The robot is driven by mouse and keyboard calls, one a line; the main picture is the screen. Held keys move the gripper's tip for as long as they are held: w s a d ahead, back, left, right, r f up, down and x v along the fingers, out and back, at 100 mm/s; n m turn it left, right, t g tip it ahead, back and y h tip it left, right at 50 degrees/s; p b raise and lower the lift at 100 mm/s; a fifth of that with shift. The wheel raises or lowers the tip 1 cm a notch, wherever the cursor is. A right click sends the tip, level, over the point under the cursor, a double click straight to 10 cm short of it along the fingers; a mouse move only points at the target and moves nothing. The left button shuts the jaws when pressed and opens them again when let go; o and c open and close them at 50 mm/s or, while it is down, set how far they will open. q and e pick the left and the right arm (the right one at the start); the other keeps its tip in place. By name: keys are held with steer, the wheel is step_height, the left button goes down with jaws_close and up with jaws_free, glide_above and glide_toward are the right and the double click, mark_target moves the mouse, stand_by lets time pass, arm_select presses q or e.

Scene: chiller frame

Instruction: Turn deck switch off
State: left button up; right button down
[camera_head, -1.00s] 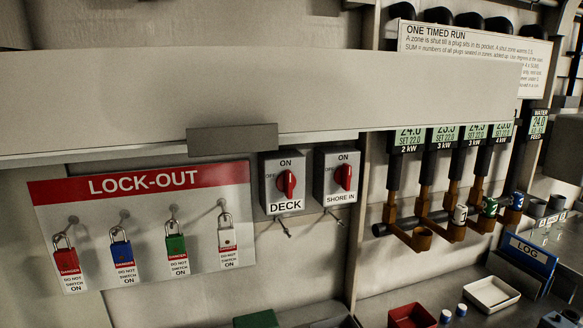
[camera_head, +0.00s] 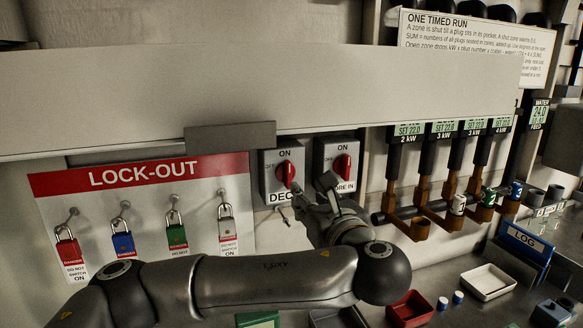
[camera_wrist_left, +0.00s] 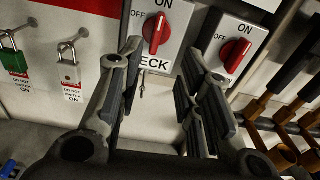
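The DECK switch is a grey box (camera_head: 269,185) with a red knob (camera_head: 286,173), standing about upright toward ON. In the left wrist view the DECK knob (camera_wrist_left: 156,33) shows beyond and between my fingertips, with its label partly covered. My left gripper (camera_head: 318,192) is just right of and below the DECK switch in the head view, partly covering the SHORE IN label. In the left wrist view my left gripper (camera_wrist_left: 162,62) is open with nothing between its fingers. I cannot tell whether it touches the switch. My right gripper is in neither view.
The SHORE IN switch (camera_head: 343,167) sits close on the right, its red knob also about upright. The LOCK-OUT board (camera_head: 145,178) with several padlocks hangs left. A pale panel (camera_head: 270,90) overhangs the switches. Copper-coloured pipes (camera_head: 420,228) stand right. A white tray (camera_head: 487,283) lies below.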

mark_target(289, 167)
arm_select(q)
steer(key=shift+t+y, duration=0.3)
steer(key=p+x, duration=0.1)
steer(key=x, duration=0.2)
steer(key=r+p+x, duration=0.1)
steer(key=x, duration=0.2)
steer(key=p+x, duration=0.2)
steer(key=x, duration=0.2)
steer(key=shift+a+r, duration=0.15)
steer(key=shift+r, duration=0.25)
steer(key=shift+w+a+f, duration=0.1)
steer(key=shift+w, duration=0.3)
jaws_close()
